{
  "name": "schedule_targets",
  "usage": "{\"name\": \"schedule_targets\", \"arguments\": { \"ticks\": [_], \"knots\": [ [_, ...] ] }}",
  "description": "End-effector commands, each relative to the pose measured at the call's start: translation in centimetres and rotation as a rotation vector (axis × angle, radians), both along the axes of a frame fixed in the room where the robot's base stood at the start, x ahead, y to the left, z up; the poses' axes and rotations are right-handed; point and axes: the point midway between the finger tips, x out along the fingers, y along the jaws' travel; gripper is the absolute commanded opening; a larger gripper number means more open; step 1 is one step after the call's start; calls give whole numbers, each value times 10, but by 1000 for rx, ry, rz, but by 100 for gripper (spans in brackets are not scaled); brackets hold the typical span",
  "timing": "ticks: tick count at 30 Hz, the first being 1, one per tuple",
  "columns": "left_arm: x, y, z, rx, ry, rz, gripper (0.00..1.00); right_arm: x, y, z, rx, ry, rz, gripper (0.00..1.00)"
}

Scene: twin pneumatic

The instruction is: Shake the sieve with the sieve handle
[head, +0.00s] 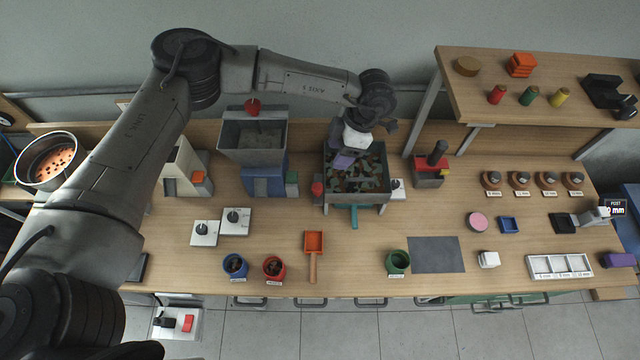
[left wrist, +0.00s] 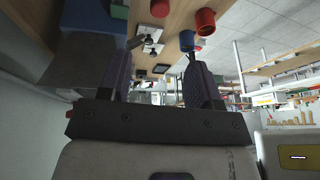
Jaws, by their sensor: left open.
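The sieve (head: 378,152) is a grey box-like tray full of mixed green, brown and grey pieces, standing on legs at the middle of the bench. A red knob (head: 317,188) stands at its left side and a teal bar (head: 354,217) sticks out below its front; I cannot tell which is the sieve handle. My left gripper (head: 343,161) hangs over the left part of the sieve, hiding some of it. In the left wrist view the left gripper (left wrist: 158,62) has its purple fingers wide apart with nothing between them. My right gripper is not in view.
A grey hopper (head: 253,150) on a blue base stands left of the sieve, a red-and-black device (head: 431,165) to its right. White plates with black knobs (head: 236,221), cups (head: 274,267) and an orange scoop (head: 313,258) lie in front. The wooden shelf (head: 540,95) rises at right.

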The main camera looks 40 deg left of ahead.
Motion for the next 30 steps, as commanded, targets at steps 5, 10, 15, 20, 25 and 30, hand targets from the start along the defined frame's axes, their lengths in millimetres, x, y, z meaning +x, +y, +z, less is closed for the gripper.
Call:
{"name": "schedule_targets", "arguments": {
  "ticks": [5, 10, 15, 20, 25, 30],
  "knots": [
    [1, -1, 0, 64, -39, 185, 58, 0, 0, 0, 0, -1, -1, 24],
    [-1, 0, -3, 90, -50, 255, 58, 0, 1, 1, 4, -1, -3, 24],
    [-8, 4, -20, 94, -50, 263, 58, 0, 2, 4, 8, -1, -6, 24],
    [-18, 9, -48, 94, -49, 262, 58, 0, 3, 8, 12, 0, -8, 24],
    [-29, 14, -77, 94, -50, 261, 58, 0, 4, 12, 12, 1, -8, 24],
    [-38, 18, -101, 93, -49, 261, 58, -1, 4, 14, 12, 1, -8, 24]
  ]
}}
